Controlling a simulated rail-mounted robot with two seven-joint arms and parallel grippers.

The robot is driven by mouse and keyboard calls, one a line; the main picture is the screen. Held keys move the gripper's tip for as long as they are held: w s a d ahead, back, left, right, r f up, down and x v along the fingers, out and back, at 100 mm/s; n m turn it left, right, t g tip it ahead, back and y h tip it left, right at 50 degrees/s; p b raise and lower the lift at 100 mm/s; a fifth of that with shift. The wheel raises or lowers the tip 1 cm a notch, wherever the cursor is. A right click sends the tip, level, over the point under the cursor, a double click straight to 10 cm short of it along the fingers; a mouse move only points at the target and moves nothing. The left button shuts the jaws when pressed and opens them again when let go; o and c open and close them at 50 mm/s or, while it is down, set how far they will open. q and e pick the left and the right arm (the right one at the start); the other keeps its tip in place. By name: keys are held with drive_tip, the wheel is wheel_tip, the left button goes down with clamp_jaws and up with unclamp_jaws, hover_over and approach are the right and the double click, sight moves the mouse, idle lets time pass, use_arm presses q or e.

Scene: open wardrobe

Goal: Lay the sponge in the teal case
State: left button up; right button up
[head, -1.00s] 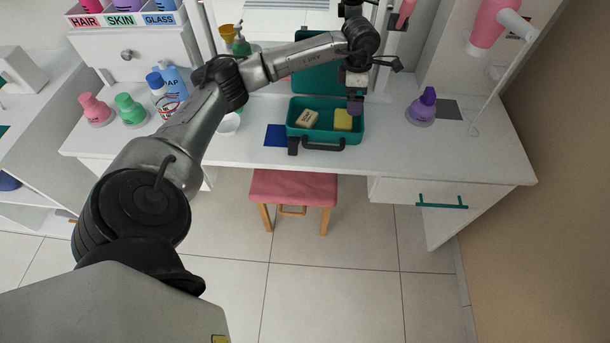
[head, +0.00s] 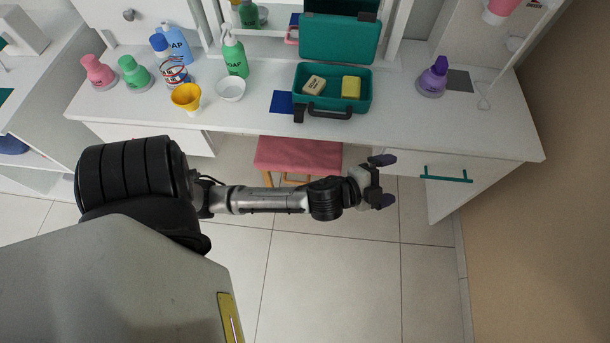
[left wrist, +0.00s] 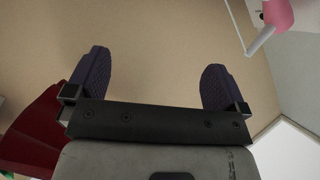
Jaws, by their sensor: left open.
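The yellow sponge (head: 351,87) lies inside the open teal case (head: 313,114), in its right part. A tan bar of soap (head: 314,85) lies to its left in the same case. The case stands on the white table with its lid (head: 340,42) raised at the back and its dark handle toward the front edge. My left gripper (head: 382,181) is open and empty, in front of the table and below its front edge, well apart from the case. Its two purple-padded fingers also show spread in the left wrist view (left wrist: 154,88). My right gripper is not seen.
A blue mat (head: 282,102), a white bowl (head: 231,88), a yellow cup (head: 187,97) and several bottles stand left of the case. A purple bottle (head: 433,78) stands to its right. A pink stool (head: 298,154) is under the table. The tabletop's right front is clear.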

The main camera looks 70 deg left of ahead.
use_arm(q)
drive_tip(key=s+d+f+n+g, duration=0.1)
drive_tip(key=s+f+n+g, duration=0.1)
drive_tip(key=s, duration=0.5)
drive_tip(key=s+d+f+n+g, duration=0.1)
drive_tip(key=s+f+n+g, duration=0.2)
drive_tip(key=s+f+g, duration=0.2)
drive_tip(key=s+d+f+n+g+h, duration=0.1)
drive_tip(key=s+g, duration=0.4)
drive_tip(key=s, duration=0.5)
wheel_tip(320, 180, down, 3)
drive_tip(key=shift+s+d+r+n+g, duration=0.2)
drive_tip(key=shift+s+d+n+g, duration=0.1)
drive_tip(key=shift+n, duration=0.6)
drive_tip(key=shift+w, duration=0.1)
drive_tip(key=shift+c, duration=0.2)
